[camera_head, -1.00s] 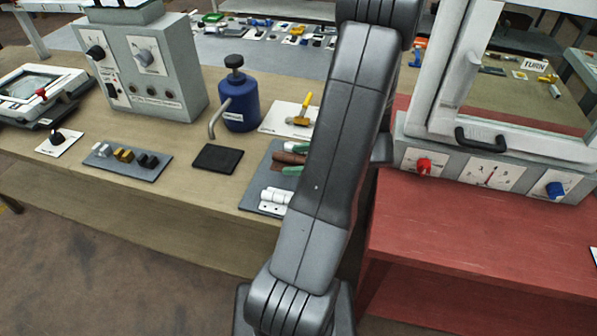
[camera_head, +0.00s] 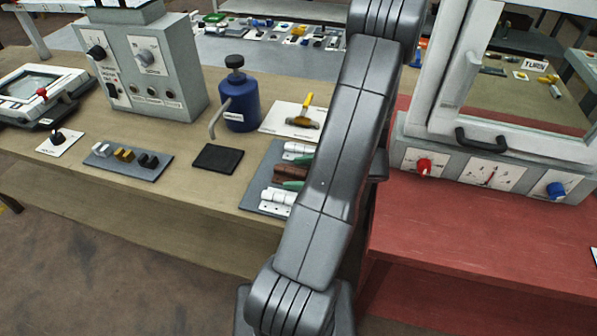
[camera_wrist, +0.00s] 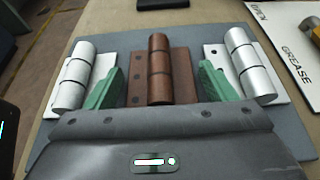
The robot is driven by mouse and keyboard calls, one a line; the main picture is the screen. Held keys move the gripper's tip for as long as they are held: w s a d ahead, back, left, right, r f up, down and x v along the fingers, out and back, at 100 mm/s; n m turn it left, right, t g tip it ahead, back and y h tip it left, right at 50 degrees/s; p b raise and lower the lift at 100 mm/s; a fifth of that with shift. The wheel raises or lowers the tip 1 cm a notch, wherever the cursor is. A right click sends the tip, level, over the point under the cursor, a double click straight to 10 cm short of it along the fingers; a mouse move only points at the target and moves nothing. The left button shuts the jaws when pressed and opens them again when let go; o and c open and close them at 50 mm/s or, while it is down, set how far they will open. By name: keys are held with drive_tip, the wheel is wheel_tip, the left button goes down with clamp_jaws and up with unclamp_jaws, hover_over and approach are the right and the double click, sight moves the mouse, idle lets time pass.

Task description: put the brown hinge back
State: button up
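The brown hinge (camera_wrist: 159,70) lies between two white hinges on a grey mat (camera_wrist: 210,38) in the wrist view. In the head view the brown hinge (camera_head: 290,173) is partly hidden by my arm. My gripper (camera_wrist: 161,72) has green fingers, one on each side of the brown hinge. A narrow gap shows between each fingertip and the hinge, so the gripper looks open around it. The left white hinge (camera_wrist: 75,75) and right white hinge (camera_wrist: 250,65) stand just outside the fingers.
A switch tray (camera_head: 128,160) is farther left. The red bench with a framed window (camera_head: 520,200) is to the right.

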drive_tip(key=shift+r, duration=0.25)
drive_tip(key=shift+d, duration=0.4)
drive_tip(key=b+v, duration=0.1)
drive_tip(key=v, duration=1)
drive_tip(key=shift+s+r, duration=0.15)
drive_tip(key=shift+r, duration=0.05)
drive_tip(key=p+x, duration=0.1)
drive_tip(key=x, duration=1)
drive_tip(key=shift+a+f, duration=0.15)
drive_tip(key=shift+a, duration=0.15)
drive_tip(key=shift+w+a+p, duration=0.15)
drive_tip(key=shift+w+p, duration=0.05)
drive_tip(key=shift+p, duration=0.15)
drive_tip(key=shift+r, duration=0.95)
